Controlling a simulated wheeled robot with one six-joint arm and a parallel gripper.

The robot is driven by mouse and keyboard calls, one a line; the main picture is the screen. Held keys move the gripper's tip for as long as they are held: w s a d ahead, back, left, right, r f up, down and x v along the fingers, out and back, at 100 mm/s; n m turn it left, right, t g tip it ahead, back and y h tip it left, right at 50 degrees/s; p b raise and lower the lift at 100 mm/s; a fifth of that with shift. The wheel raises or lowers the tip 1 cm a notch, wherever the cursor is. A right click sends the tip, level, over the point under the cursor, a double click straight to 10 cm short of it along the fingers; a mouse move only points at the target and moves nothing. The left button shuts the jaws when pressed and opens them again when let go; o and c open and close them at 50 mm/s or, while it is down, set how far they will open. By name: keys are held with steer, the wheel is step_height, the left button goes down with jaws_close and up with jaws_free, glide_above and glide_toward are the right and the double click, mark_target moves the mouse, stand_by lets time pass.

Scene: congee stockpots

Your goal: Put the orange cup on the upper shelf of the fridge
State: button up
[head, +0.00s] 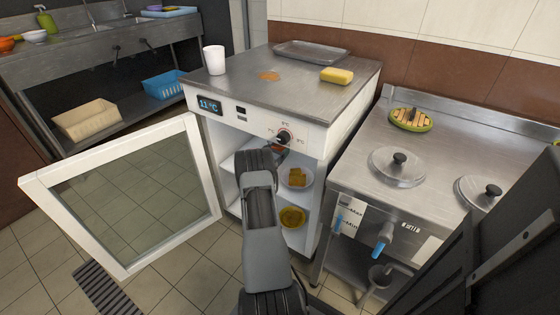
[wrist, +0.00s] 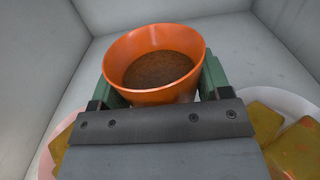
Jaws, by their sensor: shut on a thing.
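The orange cup (wrist: 150,97), holding something brown, is upright between the green fingers of my gripper (wrist: 160,84) in the wrist view. My gripper is shut on it. Pale walls and a pale floor surround the cup, inside the fridge. In the head view the fridge (head: 318,152) stands with its glass door (head: 130,195) swung open to the left. My arm reaches into the upper compartment and mostly hides the cup and fingers there. Whether the cup's base touches the shelf cannot be told.
A plate of yellow pieces (head: 296,178) is on the upper shelf, right of my arm; a yellow bowl (head: 292,217) sits below. In the wrist view, plates with yellow food (wrist: 290,135) lie close at both lower sides. A white cup (head: 214,60) stands on the fridge top.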

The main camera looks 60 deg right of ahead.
steer(key=shift+f+b, duration=0.65)
steer(key=shift+f, duration=1.65)
steer(key=shift+f, duration=0.1)
steer(key=shift+f, duration=0.1)
steer(key=o, duration=1)
